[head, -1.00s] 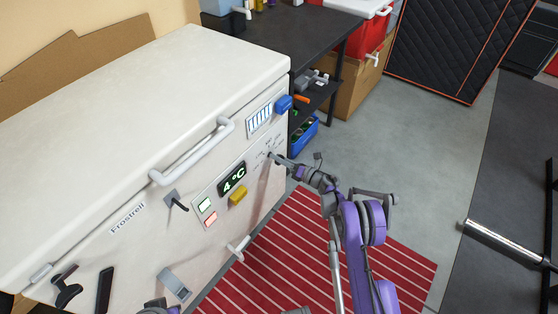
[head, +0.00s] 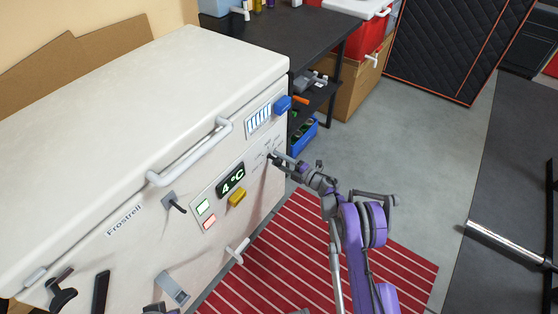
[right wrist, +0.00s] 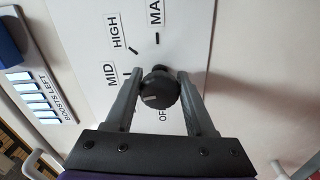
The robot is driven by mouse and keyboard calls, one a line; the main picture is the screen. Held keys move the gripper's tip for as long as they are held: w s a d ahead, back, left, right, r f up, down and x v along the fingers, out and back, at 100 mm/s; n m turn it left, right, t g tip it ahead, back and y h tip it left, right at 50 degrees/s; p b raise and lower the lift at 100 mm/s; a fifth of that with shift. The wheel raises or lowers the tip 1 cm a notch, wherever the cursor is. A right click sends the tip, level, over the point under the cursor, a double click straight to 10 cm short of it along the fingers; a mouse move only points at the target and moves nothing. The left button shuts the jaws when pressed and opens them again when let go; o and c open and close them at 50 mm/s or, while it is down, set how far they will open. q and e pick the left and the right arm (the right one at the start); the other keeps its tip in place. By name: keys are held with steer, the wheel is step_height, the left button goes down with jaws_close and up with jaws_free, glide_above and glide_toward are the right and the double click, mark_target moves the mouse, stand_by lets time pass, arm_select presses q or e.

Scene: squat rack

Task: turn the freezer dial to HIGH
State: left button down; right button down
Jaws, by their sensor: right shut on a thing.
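The dark round freezer dial (right wrist: 160,90) sits on the front panel of the white freezer (head: 120,100). In the right wrist view, MID, HIGH (right wrist: 117,32), MAX and a partly hidden OFF label are printed around it. A pale mark shows on the knob's lower left, but I cannot tell which label it selects. My right gripper (right wrist: 157,98) is shut on the dial, one finger on each side. In the head view the right gripper (head: 276,159) is at the panel's right end and hides most of the dial. A grey part at the bottom edge may be my left gripper; its jaws are not clear.
Left of the dial are a 4 °C display (head: 231,179), a yellow knob (head: 237,197) and green and red buttons. A long lid handle (head: 190,153) sticks out. A striped red mat (head: 320,240) lies on the floor.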

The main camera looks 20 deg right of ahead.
steer(key=m, duration=0.5)
steer(key=shift+a+f+m, duration=0.1)
steer(key=shift+f+m, duration=0.05)
steer(key=shift+m, duration=0.15)
steer(key=m, duration=0.4)
steer(key=shift+s+a+f+m, duration=0.1)
steer(key=shift+m, duration=0.3)
steer(key=shift+c, duration=1.2)
jaws_free()
steer(key=p+v, duration=0.2)
steer(key=v, duration=0.9)
